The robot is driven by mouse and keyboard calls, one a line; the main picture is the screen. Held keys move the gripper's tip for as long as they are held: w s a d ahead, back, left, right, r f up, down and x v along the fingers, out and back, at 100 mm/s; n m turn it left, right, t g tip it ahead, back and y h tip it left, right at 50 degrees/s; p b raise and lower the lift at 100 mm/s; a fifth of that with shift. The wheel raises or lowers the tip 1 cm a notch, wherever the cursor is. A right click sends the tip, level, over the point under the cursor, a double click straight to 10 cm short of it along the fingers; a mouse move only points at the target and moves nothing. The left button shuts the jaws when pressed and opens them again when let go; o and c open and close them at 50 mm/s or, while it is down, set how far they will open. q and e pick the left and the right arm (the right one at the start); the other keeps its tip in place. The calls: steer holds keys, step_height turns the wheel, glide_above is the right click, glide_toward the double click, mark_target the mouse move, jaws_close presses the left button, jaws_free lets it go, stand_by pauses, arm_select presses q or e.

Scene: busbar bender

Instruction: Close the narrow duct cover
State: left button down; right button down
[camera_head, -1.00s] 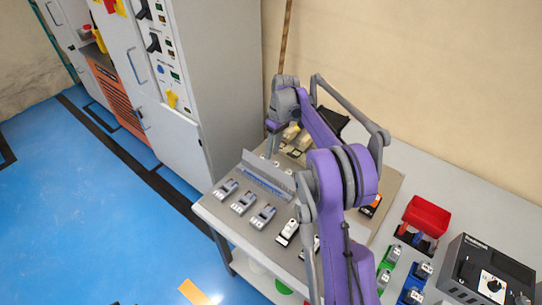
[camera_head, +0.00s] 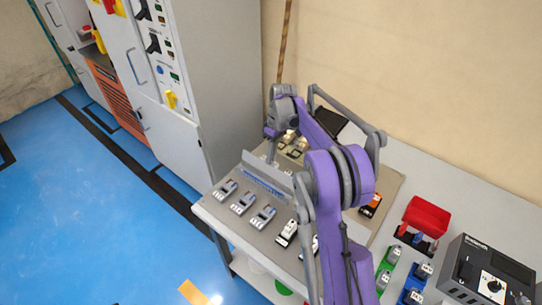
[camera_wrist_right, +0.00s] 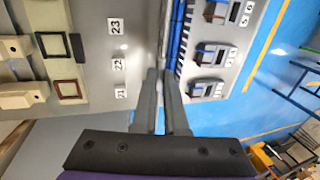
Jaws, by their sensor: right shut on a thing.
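The narrow duct cover (camera_head: 262,168) is a long grey strip standing up along the back edge of the blue-lined duct (camera_head: 263,188), which lies open on the grey panel. My right gripper (camera_head: 271,151) reaches down from behind to the cover's far end. In the right wrist view, the fingers of my right gripper (camera_wrist_right: 161,72) are close together on the cover (camera_wrist_right: 165,32), seen edge-on beside the blue duct (camera_wrist_right: 180,38). The exact contact is partly hidden by the fingers. My left gripper is out of view.
Several grey breakers (camera_head: 243,202) stand in front of the duct. A red bin (camera_head: 426,215) and a black control box (camera_head: 489,273) sit on the table to the right. A tall grey cabinet (camera_head: 215,80) stands close to the left.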

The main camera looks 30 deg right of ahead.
mark_target(261, 167)
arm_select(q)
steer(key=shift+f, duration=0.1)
arm_select(e)
steer(key=shift+a, duration=0.1)
